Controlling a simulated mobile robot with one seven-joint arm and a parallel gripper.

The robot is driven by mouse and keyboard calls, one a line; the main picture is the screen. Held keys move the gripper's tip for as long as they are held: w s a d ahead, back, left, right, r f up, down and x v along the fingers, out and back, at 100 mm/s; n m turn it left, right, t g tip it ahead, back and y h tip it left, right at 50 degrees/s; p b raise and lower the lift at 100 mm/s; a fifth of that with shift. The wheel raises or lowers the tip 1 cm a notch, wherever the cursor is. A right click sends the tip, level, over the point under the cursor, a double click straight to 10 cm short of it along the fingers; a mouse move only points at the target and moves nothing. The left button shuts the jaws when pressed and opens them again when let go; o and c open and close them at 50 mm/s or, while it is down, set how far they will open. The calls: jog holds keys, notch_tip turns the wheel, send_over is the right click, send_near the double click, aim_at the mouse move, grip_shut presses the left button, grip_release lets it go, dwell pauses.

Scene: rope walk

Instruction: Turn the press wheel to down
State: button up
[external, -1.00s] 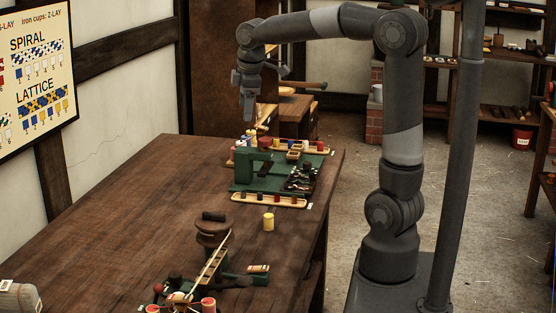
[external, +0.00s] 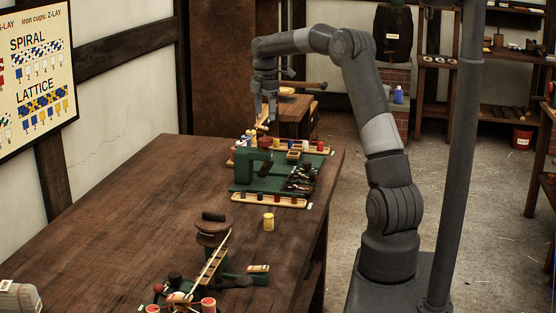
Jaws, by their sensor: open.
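I cannot single out the press wheel for sure. A green machine (external: 250,172) stands on the far part of the long wooden table (external: 140,215). Beyond the table is a wooden stand with a long horizontal bar (external: 305,85), partly behind my arm. A dark round wooden piece (external: 212,238) sits on another device near the front of the table. My gripper (external: 265,115) points down, open and empty, above the far end of the table. Small pale pieces show just under its fingertips; whether they touch cannot be told.
Trays of coloured spools (external: 270,199) lie beside the green machine. A yellow spool (external: 268,222) stands alone on the table. A blue bottle (external: 399,95) and a dark barrel (external: 393,34) stand behind my arm.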

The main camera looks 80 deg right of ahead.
aim_at(265, 139)
notch_tip(265, 139, down, 9)
jog(key=shift+f, duration=0.15)
dwell(0.4)
jog(key=c, duration=1)
